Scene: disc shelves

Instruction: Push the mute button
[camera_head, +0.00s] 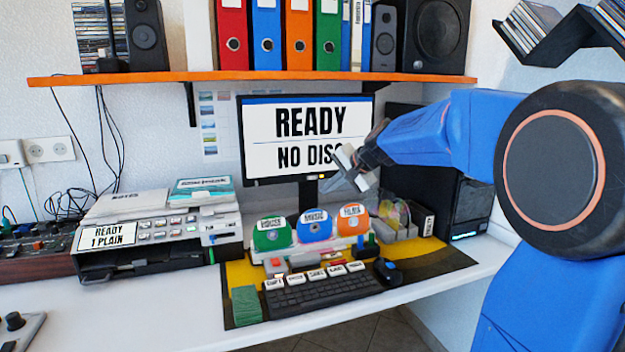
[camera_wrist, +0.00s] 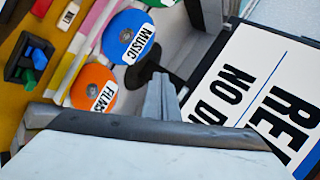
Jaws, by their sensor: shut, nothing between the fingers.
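A row of white labelled keys (camera_head: 317,275) stands along the back of the black keyboard (camera_head: 325,292) on the desk. The labels are too small to read, so I cannot tell which one is the mute button. In the wrist view a white key (camera_wrist: 68,16) shows at the top left, its label only partly legible. My gripper (camera_head: 350,178) is shut and empty, in the air in front of the monitor's lower right, above and behind the keys. In the wrist view my gripper (camera_wrist: 160,100) points between the discs and the monitor.
The monitor (camera_head: 300,95) reads READY, NO DISC. Green (camera_head: 270,240), blue (camera_head: 314,231) and orange (camera_head: 350,225) discs stand behind the keyboard. A mouse (camera_head: 387,272) lies right of it. A printer (camera_head: 150,240) is on the left. The orange shelf (camera_head: 250,76) hangs above.

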